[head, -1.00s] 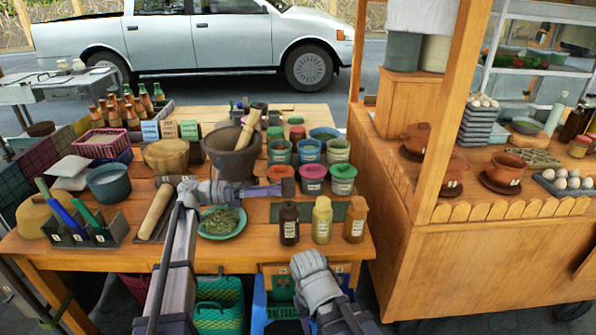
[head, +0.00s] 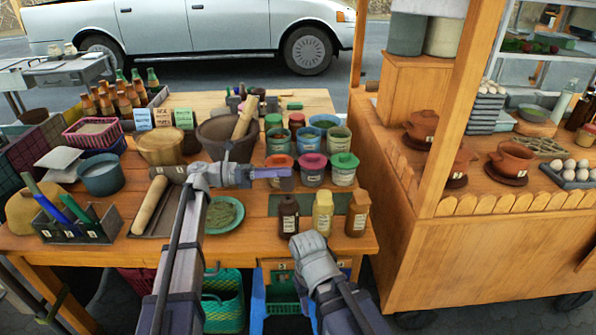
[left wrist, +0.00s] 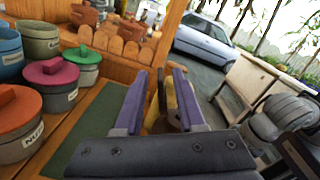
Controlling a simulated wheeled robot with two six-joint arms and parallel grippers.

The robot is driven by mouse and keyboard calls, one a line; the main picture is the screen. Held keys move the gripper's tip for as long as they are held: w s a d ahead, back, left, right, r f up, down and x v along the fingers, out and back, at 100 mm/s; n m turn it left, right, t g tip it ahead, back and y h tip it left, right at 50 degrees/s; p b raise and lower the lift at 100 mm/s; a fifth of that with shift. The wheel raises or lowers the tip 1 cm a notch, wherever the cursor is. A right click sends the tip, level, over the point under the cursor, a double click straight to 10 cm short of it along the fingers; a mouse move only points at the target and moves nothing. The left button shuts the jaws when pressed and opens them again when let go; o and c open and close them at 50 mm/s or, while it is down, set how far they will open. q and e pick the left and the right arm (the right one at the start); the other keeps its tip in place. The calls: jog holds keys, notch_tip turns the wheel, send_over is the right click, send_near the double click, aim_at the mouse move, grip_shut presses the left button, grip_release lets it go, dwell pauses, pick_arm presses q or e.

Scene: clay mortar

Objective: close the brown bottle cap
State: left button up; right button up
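Three small labelled bottles stand upright in a row near the table's front edge: a dark brown bottle (head: 288,218), a yellow bottle (head: 323,214) and a lighter brown bottle (head: 357,215). I cannot tell how any cap sits. My left gripper (head: 285,178) is behind and above the dark bottle, pointing right, its purple fingers apart from it. In the left wrist view the fingers (left wrist: 160,80) are spread with nothing gripped. Beyond and between them show a dark brown shape and the yellow bottle (left wrist: 186,100), partly hidden. My right arm is folded low in front; its fingers do not show.
Lidded pots, one with a pink lid (head: 313,162) and one with a green lid (head: 344,167), stand just behind the bottles. A green plate (head: 224,213) and a mortar (head: 222,138) are to the left. A wooden cart (head: 480,245) stands at the right.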

pick_arm(q)
jog(key=shift+d, duration=2.4)
jog(key=shift+c, duration=0.4)
grip_shut()
